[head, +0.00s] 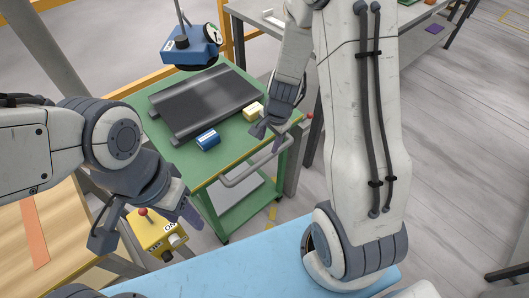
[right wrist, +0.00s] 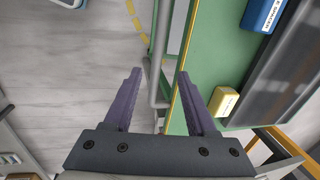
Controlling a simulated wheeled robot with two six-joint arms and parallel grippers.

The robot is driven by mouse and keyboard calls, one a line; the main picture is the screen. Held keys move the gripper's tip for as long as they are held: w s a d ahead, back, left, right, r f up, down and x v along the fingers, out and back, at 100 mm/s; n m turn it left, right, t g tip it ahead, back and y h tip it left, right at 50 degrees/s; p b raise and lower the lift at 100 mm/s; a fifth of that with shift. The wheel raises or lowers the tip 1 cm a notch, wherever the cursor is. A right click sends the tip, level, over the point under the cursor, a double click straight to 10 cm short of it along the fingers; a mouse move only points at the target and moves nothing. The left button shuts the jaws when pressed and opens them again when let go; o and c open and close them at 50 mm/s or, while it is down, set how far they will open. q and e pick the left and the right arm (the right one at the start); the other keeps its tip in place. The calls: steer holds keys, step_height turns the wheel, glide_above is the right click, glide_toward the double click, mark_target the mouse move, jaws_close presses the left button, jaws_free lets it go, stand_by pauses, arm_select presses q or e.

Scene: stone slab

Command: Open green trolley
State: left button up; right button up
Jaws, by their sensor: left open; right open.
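The green trolley (head: 236,150) stands ahead with a grey bar handle (head: 243,174) along its near right edge. In the right wrist view the trolley's green top (right wrist: 215,55) fills the right half, and the handle (right wrist: 155,85) runs lengthwise between my fingers. My right gripper (head: 269,134) is open at the far end of the handle; in its wrist view the purple fingers (right wrist: 161,88) lie on either side of the bar, apart from it. My left gripper (head: 150,226) is open and empty, low in front of the trolley's near left side.
A blue device (head: 190,48) hangs above. A yellow control box (head: 155,232) is near my left gripper.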

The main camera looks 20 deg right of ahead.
mark_target(266, 158)
steer(key=f+b, duration=0.2)
steer(key=f, duration=0.1)
steer(key=w+f+b, duration=0.1)
steer(key=f+b, duration=0.1)
steer(key=f, duration=0.2)
steer(key=w+f+b, duration=0.1)
steer(key=f+b, duration=0.1)
steer(key=f, duration=0.2)
steer(key=shift+d+b, duration=0.1)
steer(key=shift+b, duration=0.25)
steer(key=shift+r, duration=0.1)
jaws_close()
stand_by(0.8)
